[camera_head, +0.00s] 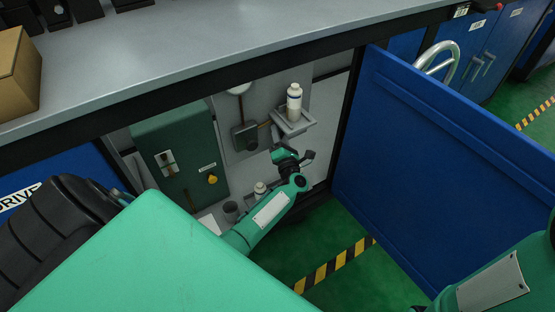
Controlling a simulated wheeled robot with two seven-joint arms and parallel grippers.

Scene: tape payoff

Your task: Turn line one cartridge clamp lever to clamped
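Inside the open cabinet under the bench, a white bottle-like cartridge (294,100) stands upright in a grey bracket (297,125) on the back panel.
A green box (181,155) with a yellow knob (212,179) stands left in the cabinet. A small white-capped bottle (260,188) and a dark cup (231,209) are below. The blue door (430,160) stands open on the right. The grey benchtop (210,45) overhangs.

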